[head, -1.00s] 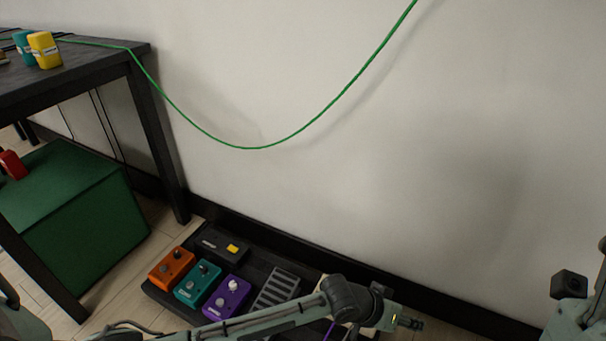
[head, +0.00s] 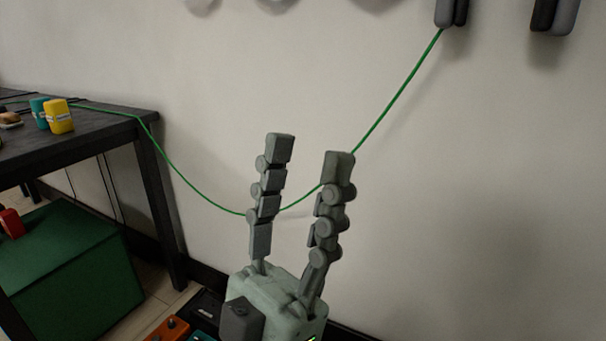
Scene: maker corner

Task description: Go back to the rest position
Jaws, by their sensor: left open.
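My left gripper (head: 308,150) is in the lower middle of the head view, pointing up, with its two fingers spread apart and nothing between them. Behind it a green cable (head: 185,180) sags across the wall, from the dark table to a grey wall-mounted piece at the top right. The fingers hide parts of the cable; I cannot tell any contact. My right gripper is not in view.
The dark table (head: 95,130) at the left carries a yellow block (head: 58,116) and a teal block (head: 39,112). A green box (head: 75,265) stands under it. An orange pedal (head: 168,329) shows at the bottom edge.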

